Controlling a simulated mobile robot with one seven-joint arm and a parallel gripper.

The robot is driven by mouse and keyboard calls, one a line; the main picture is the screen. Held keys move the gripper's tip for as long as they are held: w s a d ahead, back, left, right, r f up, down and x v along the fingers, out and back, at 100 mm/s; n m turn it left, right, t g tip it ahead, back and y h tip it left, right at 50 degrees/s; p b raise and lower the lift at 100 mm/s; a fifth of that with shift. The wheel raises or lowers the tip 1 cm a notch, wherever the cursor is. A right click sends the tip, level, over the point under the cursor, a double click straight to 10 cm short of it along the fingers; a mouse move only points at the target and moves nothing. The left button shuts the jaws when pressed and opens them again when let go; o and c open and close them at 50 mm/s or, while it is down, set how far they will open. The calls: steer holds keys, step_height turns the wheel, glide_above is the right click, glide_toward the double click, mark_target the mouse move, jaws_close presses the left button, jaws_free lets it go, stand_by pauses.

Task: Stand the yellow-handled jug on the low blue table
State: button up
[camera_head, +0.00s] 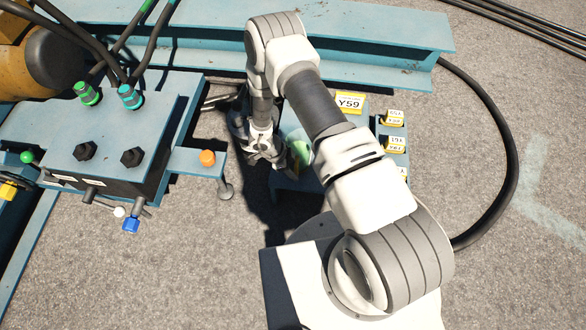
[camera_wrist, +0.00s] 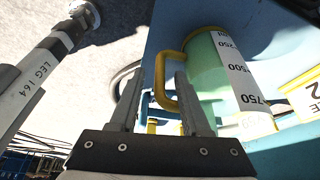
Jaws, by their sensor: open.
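The jug (camera_wrist: 205,70) is pale green with a yellow rim, a white scale strip and a yellow handle (camera_wrist: 160,82). In the head view the jug (camera_head: 299,147) shows partly, just right of my gripper (camera_head: 264,158). In the wrist view my gripper (camera_wrist: 160,78) is open, its fingers on either side of the handle; I cannot tell whether they touch it. The jug appears to stand on a blue surface (camera_wrist: 168,18), which looks like the low blue table (camera_head: 284,183). My arm hides much of this table.
A teal machine (camera_head: 110,125) with an orange-capped arm (camera_head: 207,158) stands left. A teal beam (camera_head: 385,30) lies behind. A black cable (camera_head: 511,160) curves at right. A labelled leg (camera_wrist: 35,85) is close left.

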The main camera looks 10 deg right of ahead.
steer(key=p+v, duration=0.5)
steer(key=v, duration=0.7)
steer(key=w+a+r+n+t+y, duration=0.3)
steer(key=w+r+n+t, duration=0.15)
steer(key=w+r, duration=1.05)
step_height(320, 180, up, 22)
steer(key=s+a+n+t+y, duration=0.1)
steer(key=n+t+y, duration=0.3)
steer(key=n, duration=0.1)
steer(key=s+d+r+n+g+y, duration=0.1)
steer(key=s+r+n, duration=0.2)
steer(key=s+r, duration=0.3)
steer(key=s+d+r+n, duration=0.2)
steer(key=s+r+n, duration=0.1)
steer(key=s+r, duration=0.3)
steer(key=s+d+r+n+h, duration=0.1)
steer(key=s+d+n, duration=0.1)
steer(key=s+d, duration=0.3)
steer(key=s+d+r+n+g+h, duration=0.1)
steer(key=s+d, duration=0.5)
steer(key=s, duration=0.7)
steer(key=shift+s+r+n+h, duration=0.25)
steer(key=shift+n+h, duration=0.2)
steer(key=shift+h, duration=0.25)
